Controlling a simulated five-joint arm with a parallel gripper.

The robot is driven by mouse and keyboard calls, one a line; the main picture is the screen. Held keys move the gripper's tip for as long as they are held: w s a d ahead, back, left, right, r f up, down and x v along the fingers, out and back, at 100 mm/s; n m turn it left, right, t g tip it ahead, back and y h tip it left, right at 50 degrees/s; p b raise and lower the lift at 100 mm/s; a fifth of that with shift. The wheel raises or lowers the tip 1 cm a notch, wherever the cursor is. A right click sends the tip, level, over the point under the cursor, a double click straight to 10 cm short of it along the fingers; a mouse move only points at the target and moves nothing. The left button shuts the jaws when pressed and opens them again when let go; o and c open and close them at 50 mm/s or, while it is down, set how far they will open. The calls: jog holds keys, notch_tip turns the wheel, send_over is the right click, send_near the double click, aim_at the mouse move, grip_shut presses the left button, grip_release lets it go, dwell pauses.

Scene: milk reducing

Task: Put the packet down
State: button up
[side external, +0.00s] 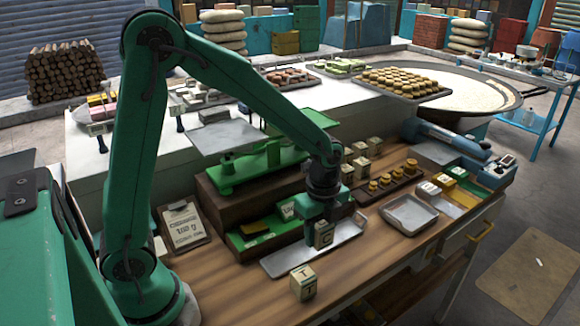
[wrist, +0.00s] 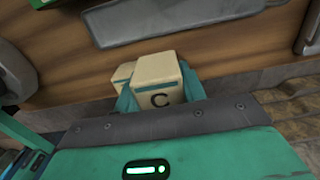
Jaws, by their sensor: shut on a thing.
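My gripper (side external: 318,222) is shut on a cream packet (side external: 324,236) marked C. In the side view it appears in front of a shallow metal tray (side external: 290,262); whether the packet touches anything below cannot be told. In the wrist view the packet (wrist: 158,72) sits between the teal fingertips (wrist: 160,92), its C facing the camera. Its far side and underside are hidden. A second cream packet (side external: 303,283) marked T stands on the wooden bench, in front of the tray.
A green balance scale (side external: 245,165) stands on a dark wooden box behind the tray. Another metal tray (side external: 409,212) lies to the right. Several cream packets (side external: 360,160) stand behind my gripper. A clipboard (side external: 184,224) lies at left. Bare bench (side external: 365,255) shows in front.

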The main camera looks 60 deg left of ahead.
jog(key=w+a+f, duration=0.1)
jog(key=a, duration=0.1)
jog(key=w+a+f, duration=0.2)
jog(key=a, duration=0.1)
jog(key=shift+w+a+f, duration=0.15)
jog(key=shift+a+f, duration=0.15)
jog(key=shift+f, duration=0.1)
jog(key=shift+f, duration=0.15)
jog(key=shift+f, duration=1.85)
jog(key=shift+f, duration=0.15)
jog(key=o, duration=1.1)
notch_tip(320, 180, up, 12)
jog(key=shift+r, duration=0.15)
